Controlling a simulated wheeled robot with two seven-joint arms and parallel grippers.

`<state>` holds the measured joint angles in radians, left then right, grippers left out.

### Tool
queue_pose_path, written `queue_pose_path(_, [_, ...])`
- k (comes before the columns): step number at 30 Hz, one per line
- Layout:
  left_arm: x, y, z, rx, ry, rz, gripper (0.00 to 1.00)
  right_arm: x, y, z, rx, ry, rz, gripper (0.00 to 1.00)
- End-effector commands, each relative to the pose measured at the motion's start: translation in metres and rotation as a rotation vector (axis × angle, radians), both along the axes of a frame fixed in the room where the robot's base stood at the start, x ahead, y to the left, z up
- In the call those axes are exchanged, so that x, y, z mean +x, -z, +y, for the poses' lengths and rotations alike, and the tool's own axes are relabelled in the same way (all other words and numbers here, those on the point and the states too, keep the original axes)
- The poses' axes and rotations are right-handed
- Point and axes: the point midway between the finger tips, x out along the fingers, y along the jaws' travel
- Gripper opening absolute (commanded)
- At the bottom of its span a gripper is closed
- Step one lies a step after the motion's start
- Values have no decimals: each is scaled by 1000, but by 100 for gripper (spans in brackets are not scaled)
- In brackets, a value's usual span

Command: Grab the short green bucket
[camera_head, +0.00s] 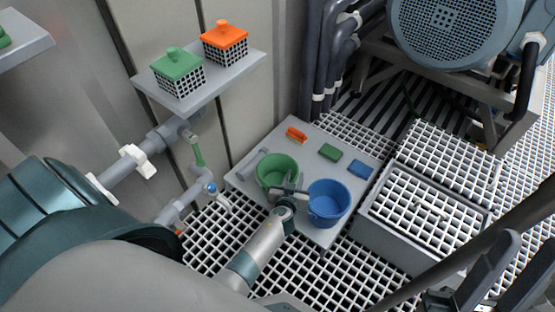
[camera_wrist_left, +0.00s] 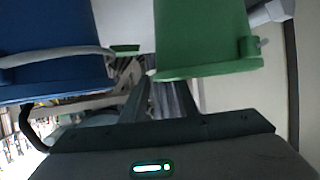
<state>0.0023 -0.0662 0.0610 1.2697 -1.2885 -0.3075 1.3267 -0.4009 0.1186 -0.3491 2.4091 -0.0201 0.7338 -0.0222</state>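The short green bucket (camera_head: 277,168) stands upright on a grey platform, left of a blue bucket (camera_head: 333,204). My left gripper (camera_head: 291,191) is at the near right side of the green bucket's rim, between the two buckets. In the left wrist view the green bucket (camera_wrist_left: 205,38) is at the top, with its rim close to the fingertips (camera_wrist_left: 158,85). The blue bucket (camera_wrist_left: 50,40) is at the left there, with a grey handle. Whether the fingers grip the rim is unclear. Dark parts at the lower right of the head view seem to be my right gripper (camera_head: 480,272), cut off and unclear.
On the platform (camera_head: 325,238) lie an orange piece (camera_head: 297,135), a green block (camera_head: 330,152) and a blue block (camera_head: 360,169). A wall shelf (camera_head: 215,85) holds green- and orange-lidded baskets. A grid-topped box (camera_head: 390,240) stands right of the platform. Pipes and a valve are at the left.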

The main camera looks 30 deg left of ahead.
Motion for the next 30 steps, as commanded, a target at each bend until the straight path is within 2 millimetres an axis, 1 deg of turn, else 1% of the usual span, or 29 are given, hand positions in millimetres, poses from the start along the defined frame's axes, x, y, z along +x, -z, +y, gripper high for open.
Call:
queue_pose_path(2, [0, 0, 0, 0, 0, 0, 27, 0, 1, 1, -5, -3, 2, 31])
queue_pose_path(5, [0, 0, 0, 0, 0, 0, 6, 1, 2, 1, -10, -5, 5, 31])
queue_pose_path(6, [0, 0, 0, 0, 0, 0, 0, 1, 3, 1, -11, -6, 5, 31])
queue_pose_path(30, [-3, 4, 0, -2, -1, 7, 0, 2, 1, 1, 1, -2, 4, 31])
